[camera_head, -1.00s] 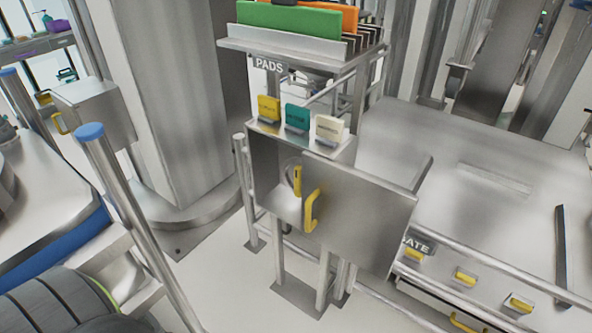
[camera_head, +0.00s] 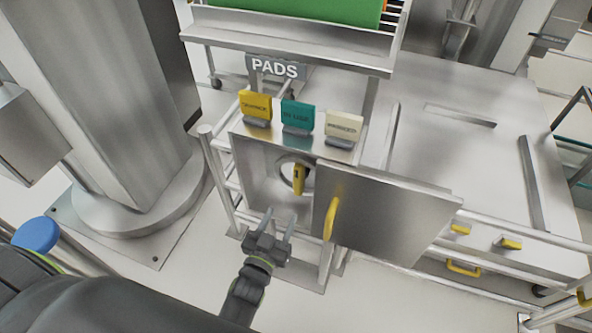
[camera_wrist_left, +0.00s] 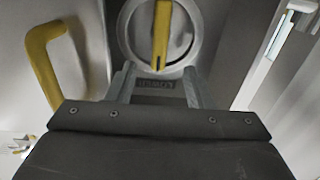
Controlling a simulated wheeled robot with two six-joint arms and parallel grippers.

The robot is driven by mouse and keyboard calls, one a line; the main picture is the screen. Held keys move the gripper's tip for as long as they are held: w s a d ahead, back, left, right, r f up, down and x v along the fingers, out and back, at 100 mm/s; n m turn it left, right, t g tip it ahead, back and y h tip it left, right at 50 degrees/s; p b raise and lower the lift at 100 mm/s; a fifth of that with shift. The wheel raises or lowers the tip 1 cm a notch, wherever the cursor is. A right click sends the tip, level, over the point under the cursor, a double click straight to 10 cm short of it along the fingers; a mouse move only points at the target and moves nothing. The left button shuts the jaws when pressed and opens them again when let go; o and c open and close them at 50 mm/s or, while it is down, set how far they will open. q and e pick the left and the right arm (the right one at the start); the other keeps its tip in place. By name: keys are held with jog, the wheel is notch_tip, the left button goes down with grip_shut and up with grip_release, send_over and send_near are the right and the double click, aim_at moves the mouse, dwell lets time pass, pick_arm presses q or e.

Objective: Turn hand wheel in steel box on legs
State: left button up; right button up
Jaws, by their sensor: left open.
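The steel box on legs (camera_head: 262,189) stands in the middle of the head view, its door (camera_head: 385,219) swung open to the right. Inside is the hand wheel, a pale ring with a yellow grip (camera_head: 299,179). In the left wrist view, the ring and its yellow bar (camera_wrist_left: 161,35) are at the top centre. My left gripper (camera_head: 280,217) is open and empty, in front of the box opening and below the wheel. Its fingers (camera_wrist_left: 158,82) are apart and point toward the wheel, with no contact visible. My right gripper is not in view.
The door's yellow handle (camera_head: 332,218) is just right of my left gripper; it also shows in the left wrist view (camera_wrist_left: 48,60). Yellow, teal and cream pads stand on the box top. A PADS shelf (camera_head: 290,50) hangs above. A steel column (camera_head: 120,110) stands left.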

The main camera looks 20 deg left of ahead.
aim_at(297, 184)
pick_arm(q)
jog(key=w+b, duration=0.1)
jog(key=w, duration=0.6)
jog(key=shift+d+f+b, duration=0.1)
jog(key=shift+f+b, duration=0.05)
jog(key=shift+b, duration=0.2)
jog(key=w+b, duration=0.2)
jog(key=w, duration=0.1)
jog(key=w+b, duration=0.2)
jog(key=w, duration=0.2)
jog(key=shift+w+d+f, duration=0.1)
jog(key=shift+f, duration=0.1)
jog(key=shift+w+r+b, duration=0.2)
jog(key=shift+w+b, duration=0.45)
jog(key=shift+b, duration=0.3)
jog(key=shift+w+r, duration=0.1)
jog(key=shift+w, duration=0.1)
jog(key=shift+c, duration=0.7)
grip_shut()
